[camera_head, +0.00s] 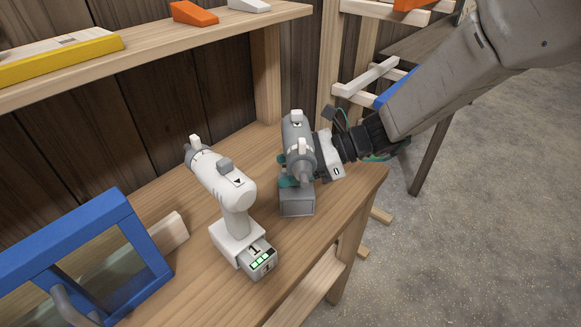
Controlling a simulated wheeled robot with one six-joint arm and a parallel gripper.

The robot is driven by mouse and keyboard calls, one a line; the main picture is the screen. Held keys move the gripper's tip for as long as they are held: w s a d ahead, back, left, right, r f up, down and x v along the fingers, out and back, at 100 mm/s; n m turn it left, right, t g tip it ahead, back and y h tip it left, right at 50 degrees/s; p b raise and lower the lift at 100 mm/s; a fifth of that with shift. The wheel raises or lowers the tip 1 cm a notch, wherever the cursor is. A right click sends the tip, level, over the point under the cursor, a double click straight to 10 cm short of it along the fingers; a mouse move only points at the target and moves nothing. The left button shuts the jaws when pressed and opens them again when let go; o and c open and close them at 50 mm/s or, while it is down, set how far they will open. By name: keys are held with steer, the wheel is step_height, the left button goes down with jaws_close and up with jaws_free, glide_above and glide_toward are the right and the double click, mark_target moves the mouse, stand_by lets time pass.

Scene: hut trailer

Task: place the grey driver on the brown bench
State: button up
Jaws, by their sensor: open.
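The grey driver (297,202) stands upright on the brown bench (190,270), near its right end. Its base appears to rest on the bench top. My gripper (298,182) reaches in from the right at the grey driver's handle. Teal finger parts show beside the handle, just above the base. The jaws are open, and the driver's body partly hides them.
A white driver (238,205) with a lit battery display stands just left of the grey one. A blue frame (130,235) lies at the lower left. A shelf (150,55) above holds a yellow level (60,62) and an orange wedge (193,13).

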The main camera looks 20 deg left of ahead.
steer(key=v, duration=1.2)
steer(key=shift+s, duration=0.1)
steer(key=s+d+r+n+t+h, duration=0.2)
steer(key=s+d+n+h, duration=0.2)
steer(key=s+d, duration=0.3)
steer(key=s+d+r+n+t+h, duration=0.2)
steer(key=s+d+n+h, duration=0.2)
steer(key=s+d, duration=0.4)
steer(key=s+d+r+n+t+h, duration=0.2)
steer(key=s+d, duration=0.6)
steer(key=d, duration=0.8)
steer(key=r+n+h, duration=0.1)
steer(key=n+h, duration=0.1)
steer(key=n, duration=0.1)
steer(key=shift+d+t, duration=0.3)
steer(key=shift+d, duration=0.1)
